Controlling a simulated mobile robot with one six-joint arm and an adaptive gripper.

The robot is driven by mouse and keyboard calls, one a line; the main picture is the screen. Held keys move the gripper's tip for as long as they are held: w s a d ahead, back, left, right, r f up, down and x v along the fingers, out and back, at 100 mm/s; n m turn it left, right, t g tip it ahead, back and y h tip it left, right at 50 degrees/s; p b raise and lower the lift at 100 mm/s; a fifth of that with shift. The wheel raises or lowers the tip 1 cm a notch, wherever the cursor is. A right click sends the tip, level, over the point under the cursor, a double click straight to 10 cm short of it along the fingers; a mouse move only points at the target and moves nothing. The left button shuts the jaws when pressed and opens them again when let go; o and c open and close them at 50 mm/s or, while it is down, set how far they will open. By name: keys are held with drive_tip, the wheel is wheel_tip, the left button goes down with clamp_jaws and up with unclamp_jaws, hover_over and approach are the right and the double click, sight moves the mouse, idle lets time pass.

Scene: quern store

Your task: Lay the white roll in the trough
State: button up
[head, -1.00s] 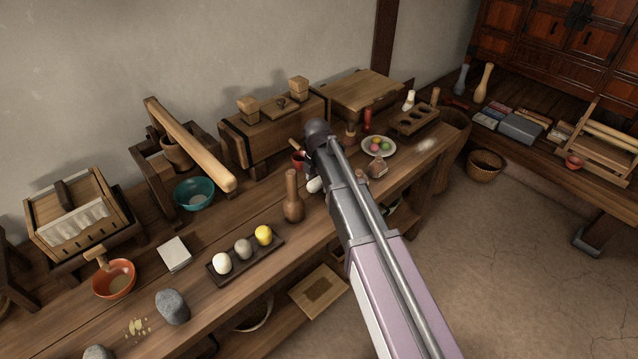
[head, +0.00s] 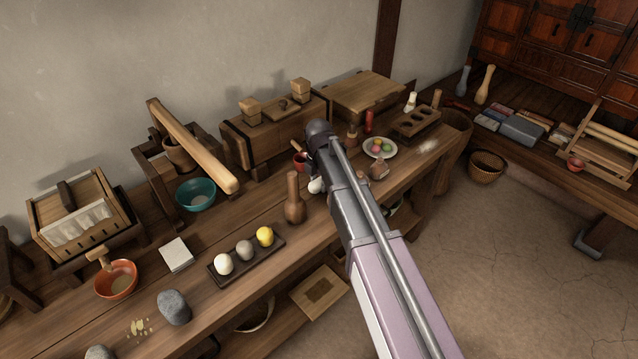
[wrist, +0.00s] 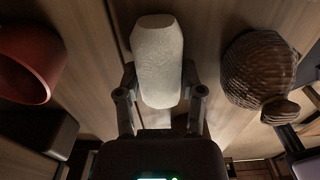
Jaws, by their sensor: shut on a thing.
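The white roll (wrist: 158,55) is a short, pale, rough-surfaced cylinder between the two fingers of my gripper (wrist: 160,82) in the wrist view. My gripper is shut on it. In the head view only a small white part of the roll (head: 316,186) shows beside my arm, over the bench; my wrist hides most of the gripper. I cannot tell whether the roll touches the bench. A long dark tray (head: 217,272), trough-like, lies left of my gripper and holds white, grey and yellow rounded pieces. I cannot tell whether it is the trough.
A wooden bottle-shaped piece (head: 294,208) stands just left of my gripper. A red cup (head: 299,161) is behind it; a brown carved thing (head: 379,170) and a plate of coloured balls (head: 369,152) are to the right. A teal bowl (head: 195,193) stands farther left.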

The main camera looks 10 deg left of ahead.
drive_tip(key=shift+r+p, duration=4.65)
drive_tip(key=shift+r, duration=0.15)
wheel_tip(320, 180, up, 9)
drive_tip(key=p, duration=0.9)
drive_tip(key=shift+f, duration=0.1)
drive_tip(key=b, duration=0.9)
hover_over(319, 180)
wheel_tip(319, 180, down, 8)
drive_tip(key=shift+f, duration=0.25)
wheel_tip(319, 180, down, 6)
drive_tip(key=b, duration=0.6)
drive_tip(key=shift+f, duration=0.15)
drive_tip(key=shift+f+b, duration=1.85)
drive_tip(key=shift+f, duration=0.05)
